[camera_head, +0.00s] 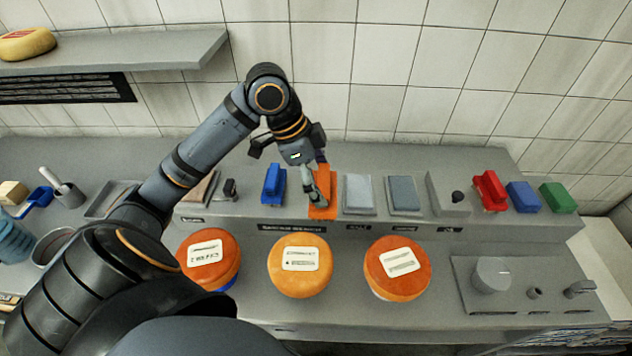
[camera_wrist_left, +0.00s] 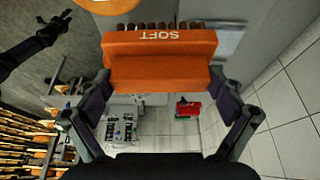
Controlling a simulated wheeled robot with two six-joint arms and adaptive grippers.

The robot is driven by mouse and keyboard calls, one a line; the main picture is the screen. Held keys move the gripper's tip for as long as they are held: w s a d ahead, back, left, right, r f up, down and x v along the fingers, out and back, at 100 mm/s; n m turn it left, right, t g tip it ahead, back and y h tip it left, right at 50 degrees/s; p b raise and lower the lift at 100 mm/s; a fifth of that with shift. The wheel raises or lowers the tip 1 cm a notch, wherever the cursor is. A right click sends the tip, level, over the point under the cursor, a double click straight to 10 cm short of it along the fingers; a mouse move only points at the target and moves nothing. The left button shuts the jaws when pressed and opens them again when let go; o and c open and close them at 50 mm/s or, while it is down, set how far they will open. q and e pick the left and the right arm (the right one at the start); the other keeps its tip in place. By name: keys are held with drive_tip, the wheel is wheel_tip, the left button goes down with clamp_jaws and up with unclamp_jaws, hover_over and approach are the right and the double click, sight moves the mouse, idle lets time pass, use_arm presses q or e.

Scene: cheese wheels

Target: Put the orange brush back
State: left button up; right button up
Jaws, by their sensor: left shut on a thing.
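The orange brush (camera_head: 325,207) is at the raised ledge (camera_head: 250,209), between a blue brush (camera_head: 273,184) and a light grey pad (camera_head: 359,194). My left gripper (camera_head: 316,190) is shut on it from above. In the left wrist view the orange brush (camera_wrist_left: 160,62) spans the space between the two fingers, with the word SOFT on its face and brown bristles along the picture's upper side. I cannot tell whether it touches the ledge.
Three orange cheese wheels (camera_head: 300,265) with white labels stand in front of the ledge. A red brush (camera_head: 489,190), a blue block (camera_head: 523,197) and a green block (camera_head: 558,197) sit farther right. A wall shelf (camera_head: 130,51) is at upper left. A blue scoop (camera_head: 37,200) lies at left.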

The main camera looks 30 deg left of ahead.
use_arm(q)
drive_tip(key=w+a+p, duration=0.1)
drive_tip(key=w+a+f, duration=0.1)
drive_tip(key=w, duration=0.1)
drive_tip(key=shift+a+f+p, duration=0.15)
drive_tip(key=shift+a+p, duration=0.2)
drive_tip(key=w+a+f+p, duration=0.1)
drive_tip(key=w+a+f, duration=0.1)
drive_tip(key=f, duration=0.1)
drive_tip(key=w+a+f+p, duration=0.2)
drive_tip(key=f, duration=0.2)
drive_tip(key=w+a+f+p, duration=0.1)
drive_tip(key=w+a+f, duration=0.1)
drive_tip(key=w+f, duration=0.1)
drive_tip(key=shift+f+p, duration=0.4)
drive_tip(key=shift+f, duration=0.3)
drive_tip(key=shift+d+f, duration=0.1)
drive_tip(key=shift+d, duration=0.05)
drive_tip(key=o, duration=0.9)
drive_tip(key=shift+c, duration=0.2)
use_arm(e)
wheel_tip(320, 180, up, 7)
drive_tip(key=s, duration=0.1)
drive_tip(key=shift+s+d+f, duration=0.15)
drive_tip(key=shift+d+f, duration=0.05)
